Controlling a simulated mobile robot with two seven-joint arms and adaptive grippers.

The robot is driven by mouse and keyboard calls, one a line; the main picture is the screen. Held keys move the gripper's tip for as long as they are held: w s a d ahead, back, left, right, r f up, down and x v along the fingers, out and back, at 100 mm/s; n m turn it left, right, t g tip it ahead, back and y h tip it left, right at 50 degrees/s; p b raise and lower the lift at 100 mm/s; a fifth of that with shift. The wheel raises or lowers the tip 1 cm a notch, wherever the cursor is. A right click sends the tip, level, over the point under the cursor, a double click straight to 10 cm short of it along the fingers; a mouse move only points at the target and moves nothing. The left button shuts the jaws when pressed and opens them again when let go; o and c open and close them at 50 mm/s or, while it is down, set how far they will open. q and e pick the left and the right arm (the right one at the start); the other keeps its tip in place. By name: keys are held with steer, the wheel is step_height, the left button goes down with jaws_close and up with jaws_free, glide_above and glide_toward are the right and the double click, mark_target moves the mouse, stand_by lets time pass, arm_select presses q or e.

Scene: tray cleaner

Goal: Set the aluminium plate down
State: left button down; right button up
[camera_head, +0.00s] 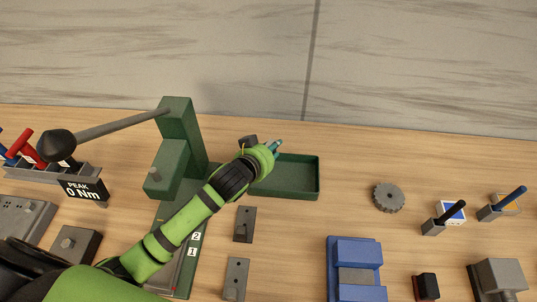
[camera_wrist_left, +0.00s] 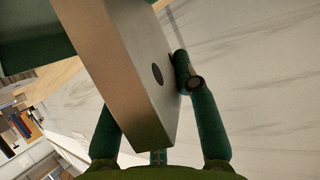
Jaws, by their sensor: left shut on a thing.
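The aluminium plate (camera_wrist_left: 140,75) is a flat grey slab with a round dark hole, seen large and tilted in the left wrist view. My left gripper (camera_wrist_left: 150,95) is shut on it; one green finger shows at the plate's right face and the other is partly hidden behind it. In the head view my left gripper (camera_head: 274,147) is over the back left of the green tray (camera_head: 318,178). A small dark grey part beside the gripper (camera_head: 248,141) appears to be the held plate. My right gripper is not in view.
A green press (camera_head: 181,140) with a long lever (camera_head: 118,125) stands left of the gripper. Two grey plates with holes, one (camera_head: 245,224) behind the other (camera_head: 236,278), lie on the wooden table. A gear (camera_head: 388,197) and a blue vise (camera_head: 356,268) are at right.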

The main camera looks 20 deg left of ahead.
arm_select(q)
steer(key=shift+a+f, duration=0.4)
steer(key=shift+a, duration=0.1)
step_height(320, 180, down, 3)
steer(key=shift+f+p, duration=0.15)
steer(key=shift+p, duration=0.35)
steer(key=shift+f, duration=0.2)
steer(key=shift+d+f, duration=0.1)
steer(key=shift+f, duration=0.1)
steer(key=c, duration=1)
jaws_free()
steer(key=shift+o, duration=0.2)
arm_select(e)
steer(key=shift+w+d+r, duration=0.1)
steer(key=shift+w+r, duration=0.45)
arm_select(q)
steer(key=shift+r, duration=0.15)
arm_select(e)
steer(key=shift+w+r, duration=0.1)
